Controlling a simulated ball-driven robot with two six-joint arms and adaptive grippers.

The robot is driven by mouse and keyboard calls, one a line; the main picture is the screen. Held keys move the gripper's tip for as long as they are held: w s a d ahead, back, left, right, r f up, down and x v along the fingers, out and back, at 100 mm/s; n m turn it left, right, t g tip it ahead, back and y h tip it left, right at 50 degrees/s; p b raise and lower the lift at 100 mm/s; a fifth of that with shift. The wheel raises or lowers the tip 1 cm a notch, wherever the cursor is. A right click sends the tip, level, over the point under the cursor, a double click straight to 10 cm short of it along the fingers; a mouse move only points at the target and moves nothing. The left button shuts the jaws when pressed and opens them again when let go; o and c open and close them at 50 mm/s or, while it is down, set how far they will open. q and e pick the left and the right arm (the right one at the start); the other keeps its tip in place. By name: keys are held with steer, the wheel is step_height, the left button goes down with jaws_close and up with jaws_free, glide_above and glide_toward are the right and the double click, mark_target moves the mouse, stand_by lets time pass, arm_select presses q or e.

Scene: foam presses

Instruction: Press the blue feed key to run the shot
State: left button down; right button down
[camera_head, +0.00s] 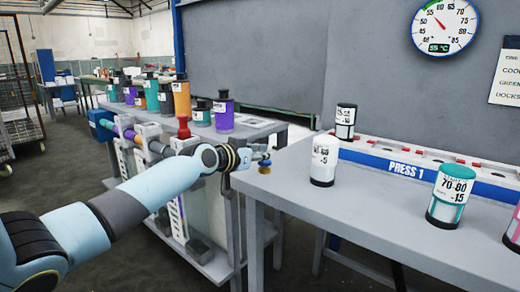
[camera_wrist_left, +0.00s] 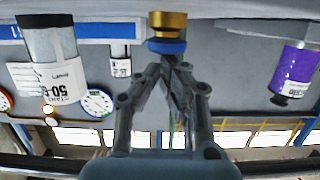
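My left gripper (camera_head: 250,157) is at the near left corner of the grey table in the head view. Its fingers (camera_wrist_left: 170,65) come together at the tips in the left wrist view, so it looks shut. Right at the tips is a small round piece with a blue band (camera_wrist_left: 166,46), likely the blue feed key, and a brass-coloured part (camera_wrist_left: 167,24). It also shows in the head view (camera_head: 264,168), blue above brass. I cannot tell whether the tips touch or press it. My right gripper is not in view.
A white canister (camera_head: 324,160) and a teal one (camera_head: 450,197) stand on the grey table (camera_head: 370,210), before the PRESS 1 strip (camera_head: 405,168). A left bench (camera_head: 250,130) holds several coloured bottles. A round gauge (camera_head: 444,25) hangs behind.

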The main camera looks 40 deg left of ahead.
mark_target(262, 163)
arm_select(q)
step_height(262, 163, up, 4)
steer(key=p, duration=0.4)
steer(key=shift+r, duration=0.25)
steer(key=p+v, duration=0.2)
steer(key=v, duration=0.8)
steer(key=shift+f, duration=0.15)
steer(key=s+d+f+n+g+y+b, duration=0.1)
steer(key=s+f+g, duration=0.1)
steer(key=s+f, duration=0.8)
steer(key=s+f+n+g+b, duration=0.1)
steer(key=s+f+g, duration=0.25)
steer(key=f, duration=1.15)
steer(key=s+d+f+n+g+y, duration=0.1)
steer(key=s+f+g, duration=0.1)
steer(key=s+f, duration=0.8)
steer(key=s+d+f+g, duration=0.2)
steer(key=s+f, duration=0.5)
steer(key=s, duration=0.3)
steer(key=s+d+f+m+g, duration=0.1)
steer(key=s+d+f+g, duration=0.1)
steer(key=s+f, duration=0.4)
steer(key=s+d+f+m+g+b, duration=0.1)
steer(key=s+d+f+g, duration=0.2)
steer(key=s+f, duration=0.4)
steer(key=s+d, duration=0.1)
steer(key=s, duration=0.6)
steer(key=shift+f, duration=0.35)
